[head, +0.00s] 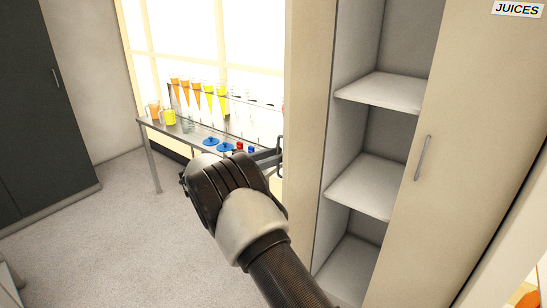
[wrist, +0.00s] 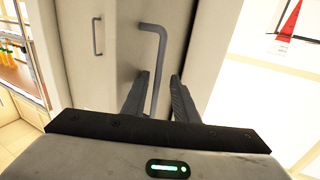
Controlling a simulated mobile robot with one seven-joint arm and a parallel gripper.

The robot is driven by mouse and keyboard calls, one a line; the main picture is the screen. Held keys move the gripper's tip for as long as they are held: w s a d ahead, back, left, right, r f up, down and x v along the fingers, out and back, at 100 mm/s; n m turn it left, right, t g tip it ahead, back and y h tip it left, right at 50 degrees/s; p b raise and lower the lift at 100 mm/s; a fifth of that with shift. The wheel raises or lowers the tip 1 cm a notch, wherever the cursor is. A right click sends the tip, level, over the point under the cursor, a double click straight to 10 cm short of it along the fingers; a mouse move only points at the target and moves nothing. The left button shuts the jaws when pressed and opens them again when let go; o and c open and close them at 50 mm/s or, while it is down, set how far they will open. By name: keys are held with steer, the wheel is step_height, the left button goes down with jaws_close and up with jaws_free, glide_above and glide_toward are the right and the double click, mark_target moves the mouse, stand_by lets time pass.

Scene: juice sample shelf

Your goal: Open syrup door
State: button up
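The cabinet's left beige door (head: 308,110) stands open in the head view, seen at a steep angle; no label on it is readable. Its grey bar handle (head: 281,157) sticks out on the left side by my gripper (head: 268,157). In the wrist view, my gripper (wrist: 160,92) has its two fingers apart, with the handle (wrist: 156,65) between them. A gap shows between the handle and the right finger; contact with the left finger is unclear. Shelves (head: 362,185) show inside the cabinet, empty where visible.
The right door (head: 470,130), labelled JUICES, is shut and has its own handle (head: 423,158). A table (head: 152,133) with juice glasses and blue lids stands behind my gripper by the window. A dark cabinet (head: 40,110) is at far left. The floor (head: 110,230) at left is clear.

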steer(key=shift+s+a+f, duration=0.15)
steer(key=shift+a, duration=0.2)
steer(key=v, duration=1.7)
steer(key=shift+s, duration=0.15)
steer(key=shift+a, duration=0.1)
